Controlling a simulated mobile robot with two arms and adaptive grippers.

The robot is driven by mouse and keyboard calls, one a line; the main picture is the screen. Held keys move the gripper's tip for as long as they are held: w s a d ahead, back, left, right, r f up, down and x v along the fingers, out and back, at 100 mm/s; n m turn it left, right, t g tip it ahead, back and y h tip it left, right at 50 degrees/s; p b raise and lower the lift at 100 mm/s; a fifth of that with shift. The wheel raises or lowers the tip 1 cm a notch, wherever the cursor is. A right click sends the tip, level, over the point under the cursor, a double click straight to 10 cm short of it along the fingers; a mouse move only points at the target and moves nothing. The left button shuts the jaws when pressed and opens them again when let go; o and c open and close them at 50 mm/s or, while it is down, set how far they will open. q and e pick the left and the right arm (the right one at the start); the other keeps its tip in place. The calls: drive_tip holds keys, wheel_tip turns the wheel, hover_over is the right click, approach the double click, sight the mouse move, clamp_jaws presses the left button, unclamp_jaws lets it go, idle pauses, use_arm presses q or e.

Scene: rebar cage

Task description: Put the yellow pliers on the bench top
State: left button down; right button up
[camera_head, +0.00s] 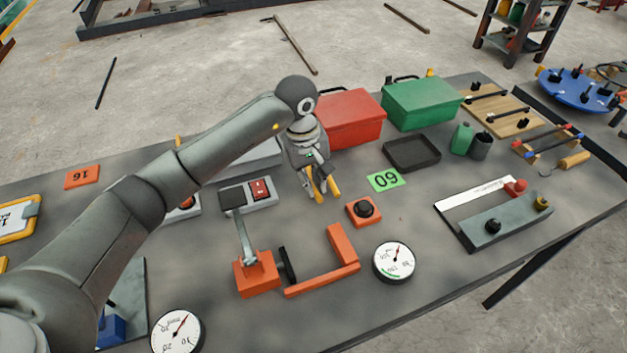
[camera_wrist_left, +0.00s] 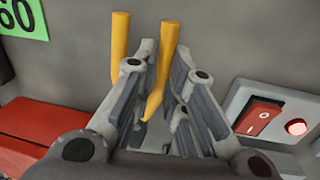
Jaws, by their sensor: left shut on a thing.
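My left gripper (camera_head: 314,180) hangs over the middle of the bench top (camera_head: 230,308), between the switch box and the green number card. It is shut on the yellow pliers (camera_head: 332,188). The jaws of the pliers are hidden by the gripper. In the head view the handles point down toward the bench; I cannot tell whether they touch it. My right gripper is not in view.
A switch box (camera_head: 248,195) stands left of the pliers and a black-knobbed orange button box (camera_head: 364,210) to the right. Red (camera_head: 352,118) and green (camera_head: 422,102) toolboxes stand behind. An orange clamp frame (camera_head: 325,272) and a gauge (camera_head: 394,262) are in front. A black tray (camera_head: 412,153) is empty.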

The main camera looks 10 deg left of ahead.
use_arm(q)
drive_tip(key=shift+f, duration=0.75)
drive_tip(key=shift+f, duration=0.1)
drive_tip(key=c, duration=1.5)
unclamp_jaws()
drive_tip(key=shift+o, duration=0.2)
